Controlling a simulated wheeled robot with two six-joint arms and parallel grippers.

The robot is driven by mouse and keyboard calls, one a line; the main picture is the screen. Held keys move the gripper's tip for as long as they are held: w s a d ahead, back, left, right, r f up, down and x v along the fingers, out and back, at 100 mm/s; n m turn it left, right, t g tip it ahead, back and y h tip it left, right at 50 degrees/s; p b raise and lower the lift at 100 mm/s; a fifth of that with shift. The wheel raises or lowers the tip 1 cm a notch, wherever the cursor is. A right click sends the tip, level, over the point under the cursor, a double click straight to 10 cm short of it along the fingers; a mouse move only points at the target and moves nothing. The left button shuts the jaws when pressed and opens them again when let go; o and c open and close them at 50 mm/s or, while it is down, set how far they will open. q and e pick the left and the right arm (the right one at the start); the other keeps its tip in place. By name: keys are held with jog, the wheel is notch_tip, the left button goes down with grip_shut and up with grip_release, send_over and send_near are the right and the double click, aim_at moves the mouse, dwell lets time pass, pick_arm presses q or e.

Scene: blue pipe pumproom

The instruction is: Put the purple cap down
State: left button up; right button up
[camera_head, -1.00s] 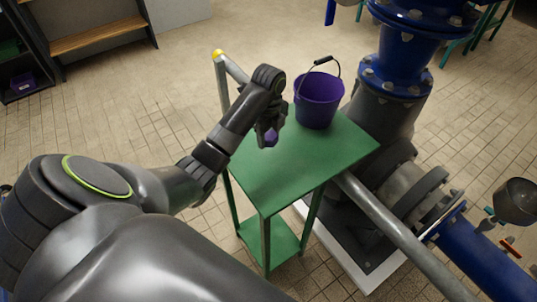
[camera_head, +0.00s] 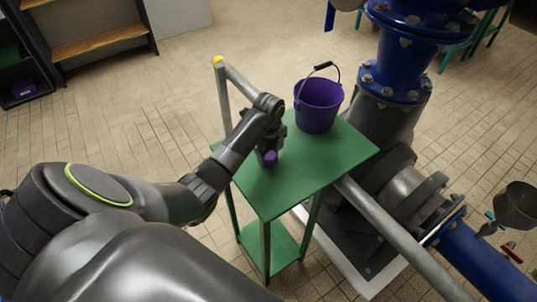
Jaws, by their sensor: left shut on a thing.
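The purple cap (camera_head: 270,158) is small and shows at the tip of my left gripper (camera_head: 268,154). The gripper is shut on the cap and partly hides it. The gripper points down over the left part of the green table (camera_head: 290,182). The cap is at or just above the tabletop; I cannot tell whether it touches. My right gripper is not in view.
A purple bucket (camera_head: 318,104) with a black handle stands at the table's back. A grey rail with a yellow end (camera_head: 218,60) rises at the back left. Large blue pipework (camera_head: 397,85) stands at the right. The tabletop's front is clear.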

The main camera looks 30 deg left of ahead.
aim_at(269, 154)
pick_arm(q)
jog(key=shift+s+d+f, duration=0.1)
jog(key=shift+s+f, duration=0.25)
jog(key=shift+f, duration=0.25)
jog(key=o, duration=1)
jog(key=shift+c, duration=0.2)
jog(key=o, duration=0.4)
jog(key=shift+w+d+f, duration=0.1)
jog(key=shift+f, duration=0.1)
jog(key=shift+r, duration=0.1)
jog(key=r, duration=0.6)
jog(key=shift+w+a, duration=0.2)
jog(key=shift+w, duration=0.05)
notch_tip(269, 154, up, 6)
jog(key=p, duration=0.4)
jog(key=shift+f, duration=0.1)
jog(key=shift+r+p, duration=0.85)
jog(key=shift+p, duration=0.05)
